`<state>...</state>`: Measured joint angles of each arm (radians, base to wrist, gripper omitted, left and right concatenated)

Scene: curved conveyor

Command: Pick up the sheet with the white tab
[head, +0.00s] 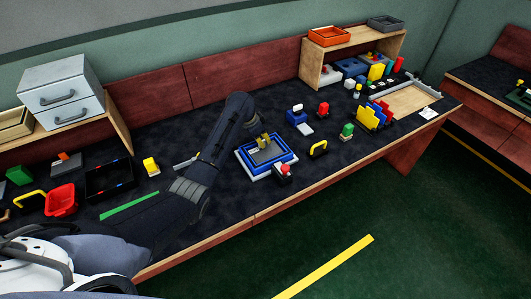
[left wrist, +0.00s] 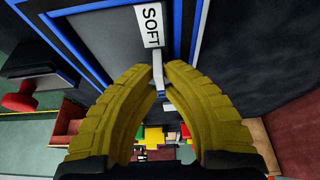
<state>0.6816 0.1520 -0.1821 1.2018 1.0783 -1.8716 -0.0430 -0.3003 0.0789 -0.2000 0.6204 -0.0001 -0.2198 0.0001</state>
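The sheet (head: 267,155) is a flat grey panel lying in a blue-and-white framed tray (head: 250,167) near the middle of the bench. In the left wrist view the sheet (left wrist: 110,35) carries a white tab (left wrist: 150,22) printed SOFT. My left gripper (head: 263,139) is low over the sheet. Its yellow fingers (left wrist: 160,68) curve together around a thin pale strip at the near end of the tab, with little gap left between the tips. The sheet looks flat in its frame. My right gripper is not in view.
A red-topped block (head: 283,170) stands against the tray's front corner. A yellow arch (head: 319,149) and a blue block (head: 297,116) are to the right. Upright coloured plates (head: 372,115) stand farther right. A black tray (head: 108,181) and red bin (head: 61,199) are at left.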

